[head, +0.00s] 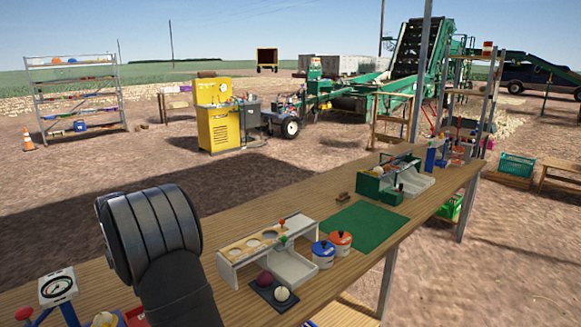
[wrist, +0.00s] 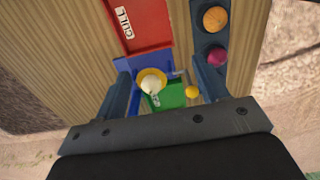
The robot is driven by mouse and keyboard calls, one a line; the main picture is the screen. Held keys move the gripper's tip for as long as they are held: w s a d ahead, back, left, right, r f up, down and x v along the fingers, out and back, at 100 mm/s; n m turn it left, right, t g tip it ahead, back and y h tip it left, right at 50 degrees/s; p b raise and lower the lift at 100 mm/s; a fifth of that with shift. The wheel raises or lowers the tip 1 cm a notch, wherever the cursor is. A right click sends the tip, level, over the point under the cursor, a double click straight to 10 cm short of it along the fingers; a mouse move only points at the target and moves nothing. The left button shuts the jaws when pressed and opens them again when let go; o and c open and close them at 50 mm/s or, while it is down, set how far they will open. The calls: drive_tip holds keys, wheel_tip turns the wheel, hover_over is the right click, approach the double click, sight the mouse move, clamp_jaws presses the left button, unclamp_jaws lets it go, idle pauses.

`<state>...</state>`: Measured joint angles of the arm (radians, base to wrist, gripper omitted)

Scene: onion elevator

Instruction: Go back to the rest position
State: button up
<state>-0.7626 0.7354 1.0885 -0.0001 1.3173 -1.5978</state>
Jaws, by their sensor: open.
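My gripper (wrist: 160,68) shows in the wrist view, with its two dark fingers spread wide and nothing held between them. It points down over the wooden bench. Between and beyond the fingers lie a blue bin (wrist: 127,68), a yellow ring with a white onion-like ball (wrist: 151,83) in it, and a green tray (wrist: 172,97). I cannot tell how far above these the fingertips are. In the head view my dark arm rises at the front left, and the gripper itself is out of that view.
The wrist view shows a red "CULL" tray (wrist: 140,28) and a dark holder with orange (wrist: 215,19) and magenta (wrist: 217,56) balls.

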drive_tip(key=s+d+f+m, duration=0.2)
drive_tip(key=s+f+m, duration=0.15)
drive_tip(key=s, duration=0.45)
drive_tip(key=s+d+f+m, duration=0.2)
drive_tip(key=s+m, duration=0.3)
drive_tip(key=s, duration=0.3)
drive_tip(key=s+a+f, duration=0.1)
drive_tip(key=a, duration=0.1)
drive_tip(key=s+a+f, duration=0.2)
drive_tip(key=a, duration=0.1)
drive_tip(key=s+a+f, duration=0.2)
drive_tip(key=shift+a, duration=0.15)
